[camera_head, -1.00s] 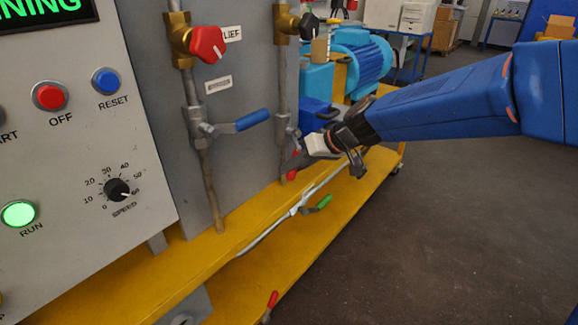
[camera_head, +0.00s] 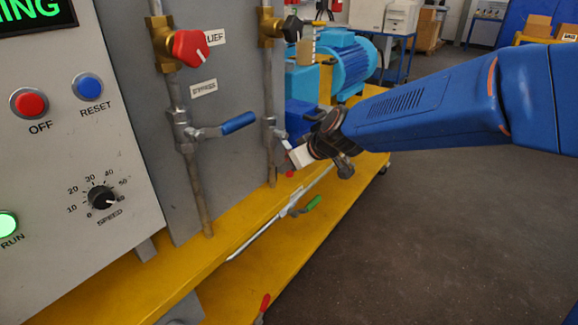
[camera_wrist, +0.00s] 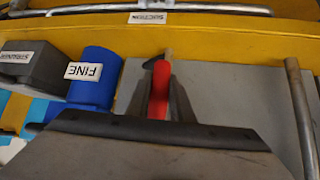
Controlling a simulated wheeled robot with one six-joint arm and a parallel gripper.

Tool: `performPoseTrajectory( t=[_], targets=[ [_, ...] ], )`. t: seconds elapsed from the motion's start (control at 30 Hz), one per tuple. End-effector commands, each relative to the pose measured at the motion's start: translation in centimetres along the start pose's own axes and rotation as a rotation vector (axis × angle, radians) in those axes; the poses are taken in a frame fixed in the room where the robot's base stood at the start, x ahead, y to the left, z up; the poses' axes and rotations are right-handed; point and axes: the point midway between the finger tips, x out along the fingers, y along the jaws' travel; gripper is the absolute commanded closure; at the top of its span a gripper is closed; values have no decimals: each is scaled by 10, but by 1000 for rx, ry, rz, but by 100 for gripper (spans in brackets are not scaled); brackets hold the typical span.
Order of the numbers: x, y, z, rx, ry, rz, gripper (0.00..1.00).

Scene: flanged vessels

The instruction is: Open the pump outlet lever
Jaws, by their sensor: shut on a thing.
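A lever with a red handle (camera_wrist: 160,92) stands between my two fingers in the wrist view. My gripper (camera_wrist: 162,92) is shut on this red lever, with a dark finger on each side of it. In the head view my gripper (camera_head: 294,160) is beside the lower part of the second vertical pipe (camera_head: 269,95), just right of its valve. Only a small bit of red shows below the fingers there. No label naming this lever is readable, and its exact angle is mostly hidden by the gripper.
A blue lever (camera_head: 238,122) sticks out from the nearer pipe, left of my gripper. A green lever (camera_head: 313,203) sits low on the yellow frame (camera_head: 232,283), and another red lever (camera_head: 264,303) is at the bottom. Blue FINE-labelled housing (camera_wrist: 93,80) is close. Floor at right is clear.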

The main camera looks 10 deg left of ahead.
Motion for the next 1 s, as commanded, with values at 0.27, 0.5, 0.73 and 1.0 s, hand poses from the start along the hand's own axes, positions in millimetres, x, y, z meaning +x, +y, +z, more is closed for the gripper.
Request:
performPoseTrajectory(
  t=[0.27,0.5,0.73,1.0],
  targets=[
    [0,1,0,0,0,2,75],
    [0,1,0,0,0,1,61],
    [-6,1,0,0,2,1,61],
    [-44,1,-1,0,4,2,61]
  ],
)
